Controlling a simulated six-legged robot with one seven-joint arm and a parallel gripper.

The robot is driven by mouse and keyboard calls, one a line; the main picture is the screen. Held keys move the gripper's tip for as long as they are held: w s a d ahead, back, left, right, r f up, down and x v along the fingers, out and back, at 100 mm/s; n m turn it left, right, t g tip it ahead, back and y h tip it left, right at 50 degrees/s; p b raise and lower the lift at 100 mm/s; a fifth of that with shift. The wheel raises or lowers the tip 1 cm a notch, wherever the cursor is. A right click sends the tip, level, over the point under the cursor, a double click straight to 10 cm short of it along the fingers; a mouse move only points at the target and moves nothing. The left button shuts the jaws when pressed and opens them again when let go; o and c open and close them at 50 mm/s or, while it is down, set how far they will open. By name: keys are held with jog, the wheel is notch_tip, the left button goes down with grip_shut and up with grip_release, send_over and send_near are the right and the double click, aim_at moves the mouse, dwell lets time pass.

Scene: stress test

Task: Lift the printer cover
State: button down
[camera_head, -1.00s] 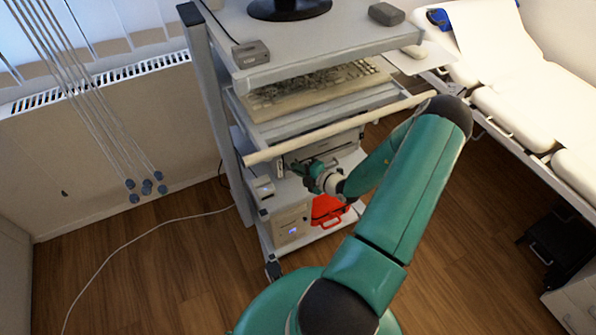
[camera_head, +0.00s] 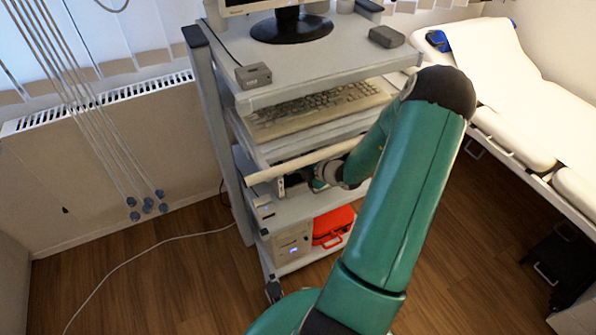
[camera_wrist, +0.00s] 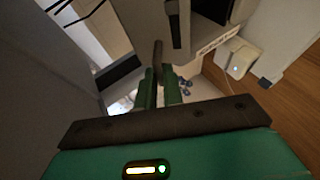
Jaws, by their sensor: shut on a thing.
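The printer stands on the shelf below the keyboard, mostly hidden by the pale rail and my arm. Its cover is hard to make out in the head view. My gripper (camera_head: 312,183) is at the printer, just below the rail. In the wrist view my gripper (camera_wrist: 159,92) has its two green fingers close together on a thin, dark upright piece (camera_wrist: 158,56). This appears to be the edge of the printer cover; how far it is raised cannot be told.
The pale rail (camera_head: 295,162) crosses just above my gripper. Above are the keyboard (camera_head: 315,108) and the top shelf with a monitor stand (camera_head: 291,27). A red case (camera_head: 333,226) and a computer box (camera_head: 290,244) are below. A bed (camera_head: 500,70) stands to the right.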

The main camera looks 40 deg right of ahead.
jog(key=shift+w+d+r, duration=0.1)
jog(key=shift+d+r, duration=0.05)
jog(key=c, duration=1.5)
grip_release()
jog(key=v, duration=1.3)
jog(key=shift+s+r, duration=0.15)
jog(key=shift+s, duration=0.25)
